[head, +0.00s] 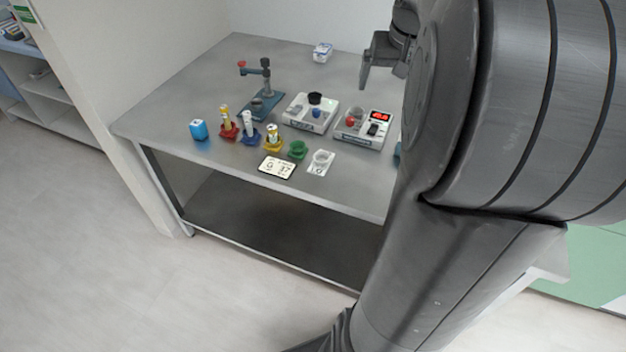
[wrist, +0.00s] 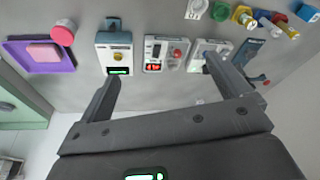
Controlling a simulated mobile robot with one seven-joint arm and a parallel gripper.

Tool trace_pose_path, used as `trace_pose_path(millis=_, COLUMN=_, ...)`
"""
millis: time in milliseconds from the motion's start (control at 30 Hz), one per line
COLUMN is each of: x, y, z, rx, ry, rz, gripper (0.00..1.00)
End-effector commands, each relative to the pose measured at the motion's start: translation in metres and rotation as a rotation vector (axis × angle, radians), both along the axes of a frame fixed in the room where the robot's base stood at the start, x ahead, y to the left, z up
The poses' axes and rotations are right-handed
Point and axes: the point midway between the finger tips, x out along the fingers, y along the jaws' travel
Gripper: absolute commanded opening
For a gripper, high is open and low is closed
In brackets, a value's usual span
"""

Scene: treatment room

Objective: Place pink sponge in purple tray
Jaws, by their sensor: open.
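The purple tray (wrist: 67,66) is at the left of the wrist view. The pink sponge (wrist: 43,52), a flat rounded block, appears to lie inside the tray, within its rim. My gripper (wrist: 162,70) is open, its two fingers wide apart with nothing between them. The tray and sponge are off to the left of the fingers, apart from them. In the head view my gripper (head: 383,74) is over the back part of the table, partly covered by my arm. The tray and sponge are not visible there.
A pink-red round container (wrist: 63,32) stands at the tray's edge. Several devices, including a scale with a red display (head: 366,127), stand mid-table. A blue stand (head: 262,100), small coloured cups, a blue cube (head: 199,130) and a display card (head: 277,167) are on the grey table (head: 190,95).

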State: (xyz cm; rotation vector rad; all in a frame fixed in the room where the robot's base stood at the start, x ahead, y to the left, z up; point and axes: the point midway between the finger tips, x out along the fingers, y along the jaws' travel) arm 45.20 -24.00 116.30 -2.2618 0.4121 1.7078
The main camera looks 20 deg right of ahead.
Motion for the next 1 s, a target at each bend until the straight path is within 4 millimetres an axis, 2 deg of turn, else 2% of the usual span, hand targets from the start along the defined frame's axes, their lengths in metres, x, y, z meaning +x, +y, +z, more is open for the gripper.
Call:
trace_pose_path(millis=33, x=-0.007, y=0.026, z=0.005, rx=-0.008, ry=-0.018, rz=0.034, gripper=0.94)
trace_pose_path(millis=200, x=-0.038, y=0.1, z=0.008, rx=-0.027, ry=-0.066, rz=0.128, gripper=0.94)
trace_pose_path(millis=400, x=-0.086, y=0.172, z=-0.003, rx=-0.053, ry=-0.124, rz=0.239, gripper=0.94)
trace_pose_path(millis=500, x=-0.112, y=0.199, z=-0.013, rx=-0.067, ry=-0.152, rz=0.293, gripper=0.94)
trace_pose_path(millis=700, x=-0.149, y=0.231, z=-0.034, rx=-0.085, ry=-0.196, rz=0.367, gripper=0.94)
trace_pose_path(millis=833, x=-0.16, y=0.239, z=-0.041, rx=-0.092, ry=-0.21, rz=0.388, gripper=0.94)
trace_pose_path(millis=1000, x=-0.162, y=0.24, z=-0.043, rx=-0.092, ry=-0.212, rz=0.391, gripper=0.94)
